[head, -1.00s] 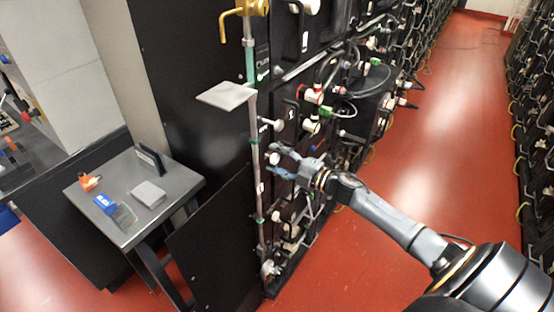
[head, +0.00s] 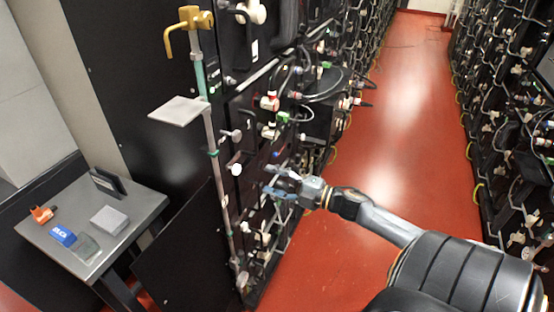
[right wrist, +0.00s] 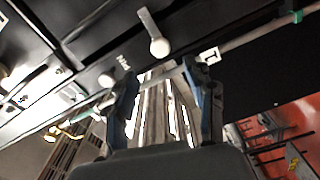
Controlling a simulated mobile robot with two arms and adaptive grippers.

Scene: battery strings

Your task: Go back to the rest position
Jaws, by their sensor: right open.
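My right gripper (head: 276,182) is in front of the black battery rack (head: 140,50), its arm coming in from the lower right. In the right wrist view its two blue-grey fingers (right wrist: 160,95) stand apart with nothing held between them. A white knob (right wrist: 159,47) on the rack shows beyond the fingertips there, and I see no contact with it. In the head view a similar white knob (head: 236,169) is left of the gripper. My left gripper is not in view.
A grey side table (head: 140,212) at left carries a blue box (head: 63,235), a grey box (head: 109,220) and an orange item (head: 42,214). A pipe with a yellow tap (head: 188,28) and white plate (head: 179,110) runs up the rack. The red aisle (head: 400,130) is clear.

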